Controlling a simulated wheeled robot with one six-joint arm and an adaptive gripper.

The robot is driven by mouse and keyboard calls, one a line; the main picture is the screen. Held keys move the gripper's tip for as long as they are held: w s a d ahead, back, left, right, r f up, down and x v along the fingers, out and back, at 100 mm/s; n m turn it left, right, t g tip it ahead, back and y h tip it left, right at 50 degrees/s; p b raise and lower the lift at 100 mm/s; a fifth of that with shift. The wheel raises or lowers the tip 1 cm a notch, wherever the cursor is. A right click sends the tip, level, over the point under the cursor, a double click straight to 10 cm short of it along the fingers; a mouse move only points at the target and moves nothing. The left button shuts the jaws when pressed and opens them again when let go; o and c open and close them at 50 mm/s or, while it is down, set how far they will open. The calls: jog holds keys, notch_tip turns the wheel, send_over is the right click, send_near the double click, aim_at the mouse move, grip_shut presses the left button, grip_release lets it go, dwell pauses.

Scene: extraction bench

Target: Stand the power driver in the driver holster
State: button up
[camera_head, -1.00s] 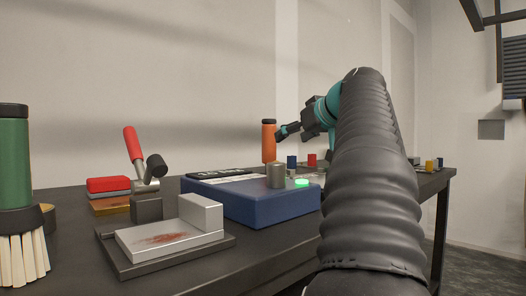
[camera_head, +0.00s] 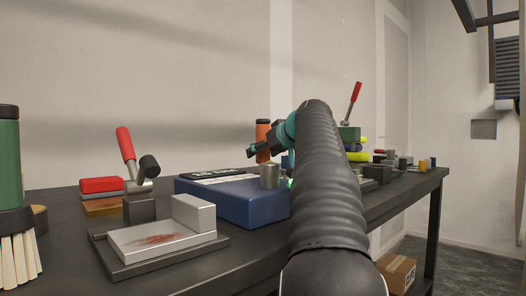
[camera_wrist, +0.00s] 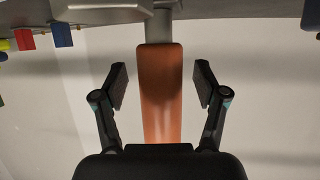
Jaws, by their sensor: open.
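An upright orange cylinder with a dark top (camera_head: 263,140), which looks like the power driver, stands behind the blue instrument. In the wrist view its orange body (camera_wrist: 161,90) lies between the fingers as seen, with a narrower grey part at its far end. My gripper (camera_head: 252,151) is open beside it in the head view. The wrist view shows both fingers of my gripper (camera_wrist: 161,85) apart, with a visible gap on each side of the orange body. I cannot tell how deep it is between them. I cannot make out the driver holster for certain.
A blue instrument (camera_head: 225,205) bearing a metal cylinder (camera_head: 269,175) stands in front of the orange cylinder. A grey block fixture (camera_head: 165,241), red-handled clamp (camera_head: 126,145) and green cylinder (camera_head: 9,155) are at left. Coloured blocks and another red-handled clamp (camera_head: 355,93) stand at right.

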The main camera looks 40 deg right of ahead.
jog(key=shift+w+f, duration=0.1)
jog(key=shift+w, duration=0.1)
grip_shut()
jog(key=shift+r, duration=0.2)
